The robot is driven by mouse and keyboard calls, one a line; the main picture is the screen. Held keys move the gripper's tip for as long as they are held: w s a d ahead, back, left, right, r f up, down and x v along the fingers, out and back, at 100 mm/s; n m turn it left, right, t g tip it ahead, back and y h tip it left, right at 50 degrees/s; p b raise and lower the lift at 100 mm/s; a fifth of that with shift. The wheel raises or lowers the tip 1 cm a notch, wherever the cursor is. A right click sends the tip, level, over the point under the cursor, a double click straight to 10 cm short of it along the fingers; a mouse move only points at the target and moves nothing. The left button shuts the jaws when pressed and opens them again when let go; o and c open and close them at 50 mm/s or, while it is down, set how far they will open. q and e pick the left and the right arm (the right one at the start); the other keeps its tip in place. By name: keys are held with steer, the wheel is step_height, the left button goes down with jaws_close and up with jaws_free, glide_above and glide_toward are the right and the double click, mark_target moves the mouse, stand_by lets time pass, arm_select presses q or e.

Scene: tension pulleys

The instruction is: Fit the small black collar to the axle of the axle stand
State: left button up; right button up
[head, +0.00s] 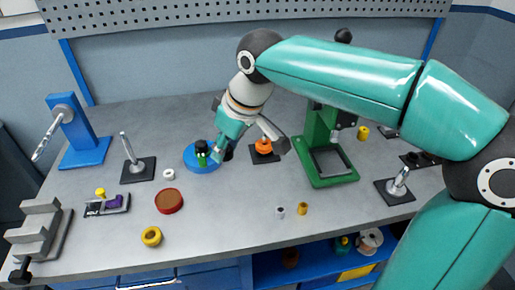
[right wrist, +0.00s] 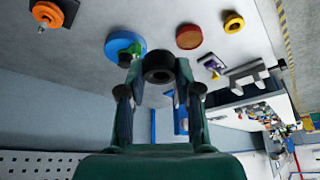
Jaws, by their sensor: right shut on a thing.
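The small black collar (right wrist: 158,68) shows in the right wrist view as a dark ring with a hole. My right gripper (right wrist: 155,72) is shut on it, one finger at each side. In the head view my right gripper (head: 222,149) is over the table, just right of a blue disc; the collar is hard to make out there. A blue upright stand with a silver axle (head: 58,118), at the far left, looks like the axle stand. Its axle slopes toward the front left, and my gripper is well apart from it. My left gripper is not in view.
Near my gripper are the blue round disc (head: 201,165) with a green and black part on it, and an orange pulley (head: 263,146). A tilted rod on a black base (head: 139,169), a red disc (head: 169,201) and a yellow ring (head: 151,236) lie leftward. A green frame (head: 322,150) stands right.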

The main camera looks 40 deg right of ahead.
steer(key=w+d+r+p, duration=0.2)
steer(key=w+r, duration=0.2)
steer(key=w, duration=0.2)
steer(key=m+h+p, duration=0.2)
steer(key=m+p, duration=0.3)
steer(key=p, duration=0.2)
glide_above(265, 135)
step_height(265, 135, down, 8)
steer(key=shift+f+b, duration=2.5)
steer(key=shift+f, duration=0.85)
steer(key=shift+f+b, duration=0.25)
steer(key=shift+b, duration=0.05)
steer(key=shift+f+b, duration=1.1)
steer(key=shift+f, duration=0.3)
